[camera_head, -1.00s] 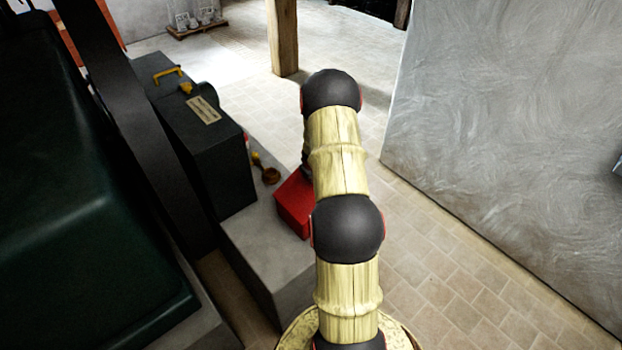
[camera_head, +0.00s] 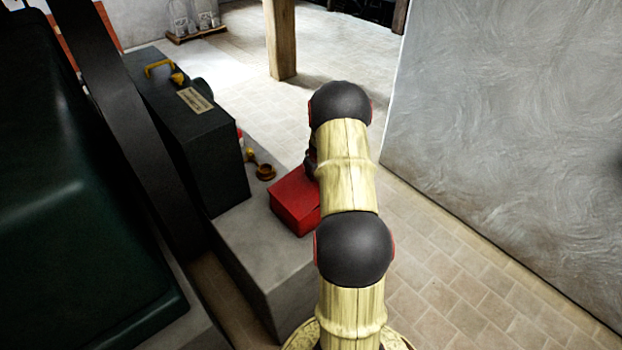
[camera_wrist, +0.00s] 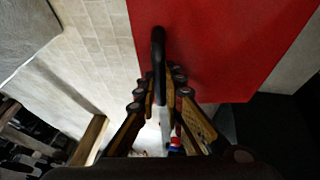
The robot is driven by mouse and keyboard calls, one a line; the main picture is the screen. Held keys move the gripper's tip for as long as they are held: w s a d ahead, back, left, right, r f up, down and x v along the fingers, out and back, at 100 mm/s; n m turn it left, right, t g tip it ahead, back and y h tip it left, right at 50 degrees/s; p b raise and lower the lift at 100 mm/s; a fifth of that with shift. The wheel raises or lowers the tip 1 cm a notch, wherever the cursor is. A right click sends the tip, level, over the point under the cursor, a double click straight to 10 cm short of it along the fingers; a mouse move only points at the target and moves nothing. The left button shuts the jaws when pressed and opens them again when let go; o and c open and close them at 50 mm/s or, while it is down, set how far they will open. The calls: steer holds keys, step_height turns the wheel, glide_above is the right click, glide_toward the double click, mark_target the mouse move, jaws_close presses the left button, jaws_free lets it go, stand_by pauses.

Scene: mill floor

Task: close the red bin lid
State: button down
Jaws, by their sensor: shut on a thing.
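The red bin (camera_head: 294,203) sits on the grey stone ledge in the head view, partly hidden by my arm. Its flat red top shows, but I cannot tell whether the lid lies fully flush. In the wrist view a red panel of the bin (camera_wrist: 215,50) fills the upper right. A black bar handle (camera_wrist: 158,45) stands along its left edge. My gripper (camera_wrist: 160,92) has its fingers on both sides of this handle and is shut on it. In the head view my gripper is mostly hidden behind my arm.
A dark green box (camera_head: 195,130) with a yellow handle stands left of the bin. A small brass cup (camera_head: 265,172) is on the ledge (camera_head: 262,250) behind the bin. A grey wall panel (camera_head: 510,130) rises at the right. Tiled floor (camera_head: 440,260) lies clear between them.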

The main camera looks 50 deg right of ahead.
steer(key=shift+s+d+f+b, duration=0.1)
steer(key=shift+d+f+b, duration=0.2)
steer(key=shift+f+b, duration=0.55)
steer(key=shift+d+f+b, duration=0.25)
steer(key=shift+f+b, duration=0.35)
steer(key=shift+b, duration=0.45)
steer(key=c, duration=1.9)
jaws_free()
steer(key=shift+f, duration=0.15)
steer(key=shift+s+r, duration=0.1)
steer(key=shift+r, duration=0.4)
steer(key=v, duration=1.1)
steer(key=shift+s, duration=0.15)
